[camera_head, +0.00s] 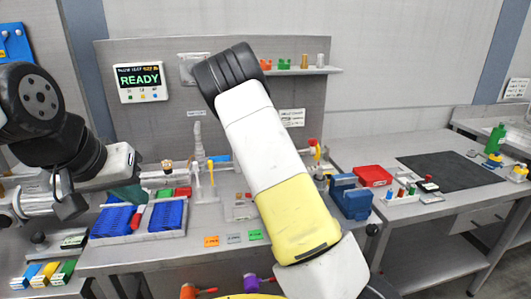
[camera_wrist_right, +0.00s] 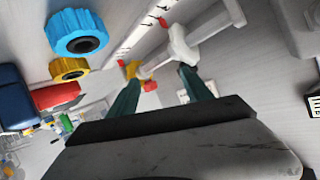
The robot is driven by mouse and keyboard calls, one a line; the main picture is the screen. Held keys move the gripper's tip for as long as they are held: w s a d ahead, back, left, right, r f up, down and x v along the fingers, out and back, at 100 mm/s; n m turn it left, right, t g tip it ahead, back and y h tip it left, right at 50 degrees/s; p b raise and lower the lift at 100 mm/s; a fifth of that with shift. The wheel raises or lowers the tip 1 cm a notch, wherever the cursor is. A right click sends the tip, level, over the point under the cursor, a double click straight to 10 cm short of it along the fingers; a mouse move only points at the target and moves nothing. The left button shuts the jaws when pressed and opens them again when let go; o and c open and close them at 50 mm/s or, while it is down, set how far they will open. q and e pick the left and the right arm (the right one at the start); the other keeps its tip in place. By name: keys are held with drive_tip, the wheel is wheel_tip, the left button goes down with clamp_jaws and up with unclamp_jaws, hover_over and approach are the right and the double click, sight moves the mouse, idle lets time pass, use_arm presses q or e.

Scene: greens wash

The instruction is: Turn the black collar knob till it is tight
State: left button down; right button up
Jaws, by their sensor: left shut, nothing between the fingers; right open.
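I cannot pick out the black collar knob for sure in either view. A small dark knob-like thing (camera_head: 39,239) stands at the far left of the head view. My left gripper (camera_head: 130,196) has dark green fingers, shut and empty, above the blue racks. My right gripper (camera_wrist_right: 160,88) is open in the right wrist view, its two green fingers apart with nothing held. Just beyond its fingertips is a white fitting (camera_wrist_right: 183,47) on a pale rod. A blue scalloped knob (camera_wrist_right: 76,32) with a dark centre and a yellow knob (camera_wrist_right: 68,68) are left of the fingers.
My right arm crosses the middle of the head view and hides part of the bench. Blue racks (camera_head: 166,217) sit in a tray below the left gripper. A blue vise-like block (camera_head: 350,197) and a red tray (camera_head: 373,175) stand right. A dark mat (camera_head: 450,171) is mostly clear.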

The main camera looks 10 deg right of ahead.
drive_tip(key=s+a+r+n+g+y, duration=0.1)
drive_tip(key=s+a+r+y, duration=0.3)
drive_tip(key=s, duration=0.4)
drive_tip(key=s+a+r+n+g+y, duration=0.1)
drive_tip(key=s+a+r+g+y, duration=0.1)
drive_tip(key=s+a+r+y, duration=0.2)
drive_tip(key=s+a+r, duration=0.2)
drive_tip(key=s, duration=0.2)
drive_tip(key=shift+n, duration=0.3)
